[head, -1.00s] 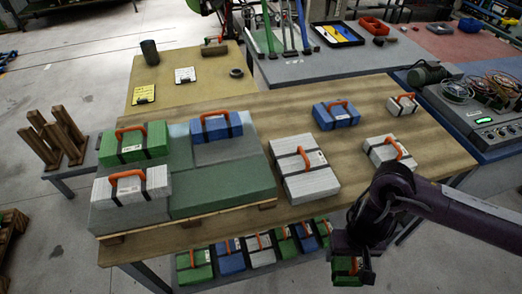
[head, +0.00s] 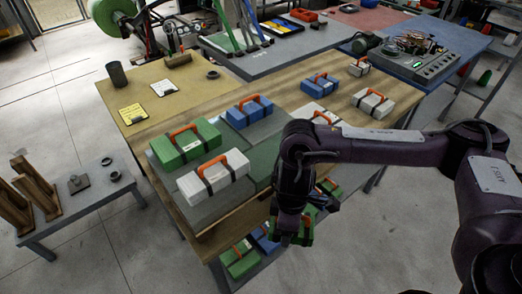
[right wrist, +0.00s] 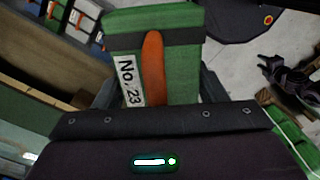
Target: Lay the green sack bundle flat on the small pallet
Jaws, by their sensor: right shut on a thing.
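My right gripper (head: 292,222) is shut on a green sack bundle (head: 305,233), holding it in front of the table's near edge. In the right wrist view the green bundle (right wrist: 180,20) shows an orange handle, a dark strap and a label reading "No. 23". The small pallet (head: 200,212) on the table has a grey-green top. A green bundle (head: 184,145) lies at its back left, a blue bundle (head: 250,110) at its back right and a white bundle (head: 214,180) at its front left. Its front right part (head: 262,162) is bare, partly hidden by my right arm. My left gripper is out of view.
White and blue bundles stand right of the pallet, including a blue one (head: 320,85) and a white one (head: 373,103). A lower shelf holds several bundles, including a green one (head: 240,262). A grey side table (head: 75,207) stands at the left.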

